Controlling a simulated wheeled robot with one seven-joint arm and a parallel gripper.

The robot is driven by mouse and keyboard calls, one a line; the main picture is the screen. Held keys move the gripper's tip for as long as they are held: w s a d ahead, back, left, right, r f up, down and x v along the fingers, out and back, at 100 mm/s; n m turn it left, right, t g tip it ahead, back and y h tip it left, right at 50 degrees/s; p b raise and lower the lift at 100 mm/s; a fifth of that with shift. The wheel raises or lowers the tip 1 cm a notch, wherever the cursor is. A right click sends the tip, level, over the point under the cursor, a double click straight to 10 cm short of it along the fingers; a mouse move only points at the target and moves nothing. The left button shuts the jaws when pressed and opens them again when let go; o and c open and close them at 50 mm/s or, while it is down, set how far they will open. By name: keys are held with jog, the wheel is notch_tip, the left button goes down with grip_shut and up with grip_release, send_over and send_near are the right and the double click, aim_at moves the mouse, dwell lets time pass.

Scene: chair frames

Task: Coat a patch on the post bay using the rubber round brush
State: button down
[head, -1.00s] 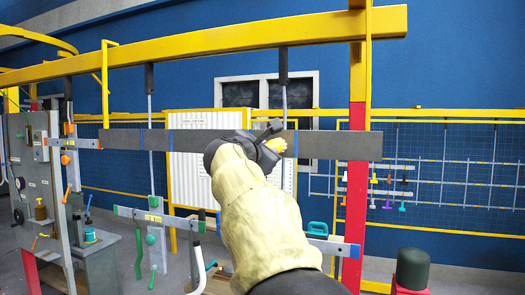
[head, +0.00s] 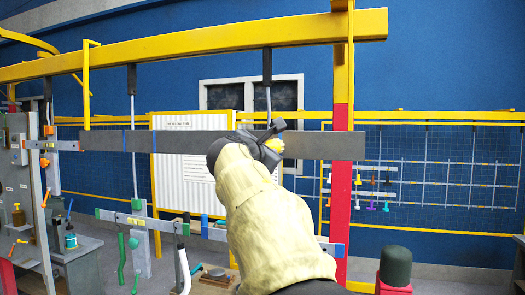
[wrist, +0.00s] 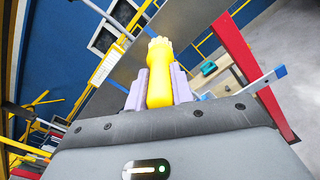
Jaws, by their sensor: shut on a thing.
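My gripper (head: 272,145) is shut on a yellow round-headed tool, which I take to be the rubber round brush (wrist: 159,75). In the wrist view the tool stands between the two grey-purple fingers with its knobbly end pointing away. In the head view only a small yellow part (head: 277,144) shows at the fingers. The gripper is in front of a long dark grey board (head: 180,141) with blue marks, which hangs across the bay beside a red and yellow post (head: 341,190). Whether the brush touches the board cannot be told. My sleeve hides part of the board and bay.
A yellow beam (head: 200,45) runs above the board. A lower rail (head: 165,223) with coloured hanging tools crosses below it. A bench and grey cabinet (head: 25,180) stand at left. A dark green-topped bollard (head: 395,268) stands at lower right.

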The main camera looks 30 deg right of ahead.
jog(key=shift+w+a, duration=0.1)
jog(key=shift+w, duration=0.05)
jog(key=shift+w+a, duration=1.2)
jog(key=shift+w, duration=0.3)
jog(key=shift+w+a+p, duration=0.4)
jog(key=shift+w+a, duration=0.2)
jog(key=shift+w, duration=0.2)
jog(key=shift+w+a+p, duration=0.35)
jog(key=shift+w+a, duration=0.25)
jog(key=shift+w, duration=0.2)
jog(key=shift+w+a+p, duration=0.7)
jog(key=shift+w+a, duration=0.55)
jog(key=shift+w, duration=0.3)
jog(key=shift+r+p, duration=0.4)
